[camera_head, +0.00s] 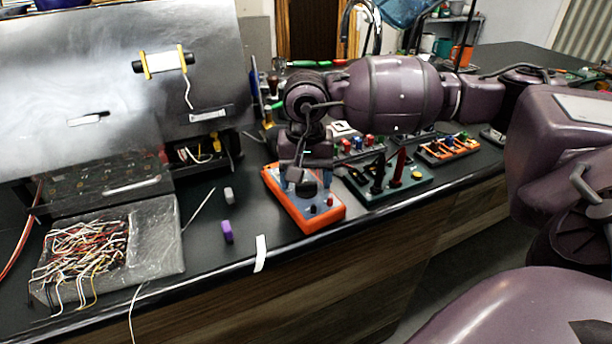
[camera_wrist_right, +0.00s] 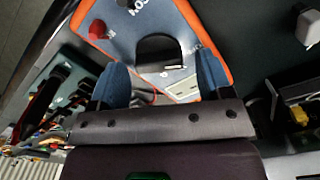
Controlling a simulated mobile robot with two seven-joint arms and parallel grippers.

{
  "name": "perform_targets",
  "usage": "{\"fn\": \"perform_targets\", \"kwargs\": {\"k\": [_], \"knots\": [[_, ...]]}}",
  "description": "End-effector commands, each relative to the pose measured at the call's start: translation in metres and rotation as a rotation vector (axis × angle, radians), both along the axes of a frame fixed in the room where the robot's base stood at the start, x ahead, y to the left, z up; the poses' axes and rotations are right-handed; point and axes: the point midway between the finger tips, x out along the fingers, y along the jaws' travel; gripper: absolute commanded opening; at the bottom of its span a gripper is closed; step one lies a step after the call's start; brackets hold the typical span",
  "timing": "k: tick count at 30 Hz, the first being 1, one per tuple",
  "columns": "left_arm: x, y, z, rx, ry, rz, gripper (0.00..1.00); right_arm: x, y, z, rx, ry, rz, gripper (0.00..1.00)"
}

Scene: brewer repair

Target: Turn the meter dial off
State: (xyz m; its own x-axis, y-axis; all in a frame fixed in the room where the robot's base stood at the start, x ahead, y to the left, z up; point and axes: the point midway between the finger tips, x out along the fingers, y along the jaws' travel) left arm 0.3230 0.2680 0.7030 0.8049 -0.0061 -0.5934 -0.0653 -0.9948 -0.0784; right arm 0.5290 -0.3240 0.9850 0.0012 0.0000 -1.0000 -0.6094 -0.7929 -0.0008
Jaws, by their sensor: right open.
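The orange meter (camera_head: 320,219) with a grey-blue face lies on the black bench, near its front edge. Its black dial (camera_wrist_right: 160,52) shows in the right wrist view, with a small white mark on its near side. A red knob or jack (camera_wrist_right: 97,29) sits on the same face. My right gripper (camera_head: 305,184) points down over the meter's far half. Its blue fingers are open, one on each side of the dial, which also shows below them in the head view (camera_head: 307,188). I cannot tell whether they touch it. My left gripper is not in view.
A green board (camera_head: 415,184) with black and red posts stands right of the meter. A purple block (camera_head: 227,231) and a grey block (camera_head: 229,195) lie left of it. A bag of wires (camera_head: 155,240) lies at the front left. A white strip (camera_head: 261,253) hangs at the bench edge.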

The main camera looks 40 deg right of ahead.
Motion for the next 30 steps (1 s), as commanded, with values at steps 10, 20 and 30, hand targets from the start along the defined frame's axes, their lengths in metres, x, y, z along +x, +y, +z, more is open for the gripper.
{"fn": "perform_targets", "kwargs": {"k": [10,20,30], "knots": [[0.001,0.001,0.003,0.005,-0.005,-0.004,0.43,0.0,0.0,0.021,0.0,-0.004,0.0,0.72],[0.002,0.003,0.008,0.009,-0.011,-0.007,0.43,0.0,0.0,0.08,0.001,-0.004,0.0,0.72],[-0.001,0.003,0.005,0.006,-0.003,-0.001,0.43,0.0,0.0,0.108,0.0,0.0,0.0,0.72]]}}
